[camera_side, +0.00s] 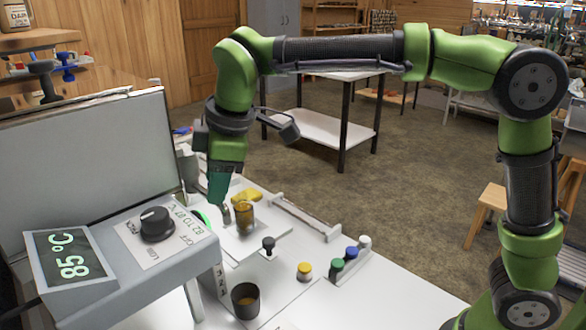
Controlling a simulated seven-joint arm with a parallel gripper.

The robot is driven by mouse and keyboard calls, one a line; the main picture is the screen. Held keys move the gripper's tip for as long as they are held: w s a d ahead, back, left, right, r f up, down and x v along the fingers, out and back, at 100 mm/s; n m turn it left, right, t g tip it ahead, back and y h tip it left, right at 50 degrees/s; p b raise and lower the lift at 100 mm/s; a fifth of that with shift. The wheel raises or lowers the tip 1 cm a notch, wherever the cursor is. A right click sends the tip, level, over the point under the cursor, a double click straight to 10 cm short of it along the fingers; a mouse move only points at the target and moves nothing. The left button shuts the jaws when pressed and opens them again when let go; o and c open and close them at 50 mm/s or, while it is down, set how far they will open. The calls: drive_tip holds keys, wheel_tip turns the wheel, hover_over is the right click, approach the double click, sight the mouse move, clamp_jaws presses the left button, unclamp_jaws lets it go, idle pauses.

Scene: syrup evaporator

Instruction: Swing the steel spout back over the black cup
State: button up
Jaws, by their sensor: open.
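The black cup (246,302) stands upright on the white worktop at the lower middle, with amber liquid inside. My gripper (226,213) points down near the far end of the worktop, beyond the cup. Its fingertips are small here and lie close to the left side of an amber glass jar (245,217); I cannot tell whether they touch it. My gripper is open. I cannot clearly make out the steel spout; it may be hidden by my gripper or by the grey control box (150,260).
The box carries a black knob (155,223) and a display (70,256) reading 85 °C. A yellow object (246,195) lies behind the jar. A small black-knobbed part (268,245), a yellow-topped jar (304,271) and several coloured caps (351,254) stand to the right. The front right worktop is clear.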

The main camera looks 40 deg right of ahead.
drive_tip(key=shift+r, duration=0.1)
drive_tip(key=shift+v, duration=2.4)
drive_tip(key=s+d+f+m+t, duration=0.1)
drive_tip(key=s+d+f+m, duration=0.4)
drive_tip(key=s+d+m, duration=0.3)
drive_tip(key=s+d+f+m+t+y, duration=0.1)
drive_tip(key=s+d+f+m+t, duration=0.1)
drive_tip(key=s+d+f+m, duration=0.3)
drive_tip(key=s+d+m, duration=0.3)
drive_tip(key=s+d, duration=0.1)
drive_tip(key=d, duration=0.1)
drive_tip(key=shift+s, duration=0.2)
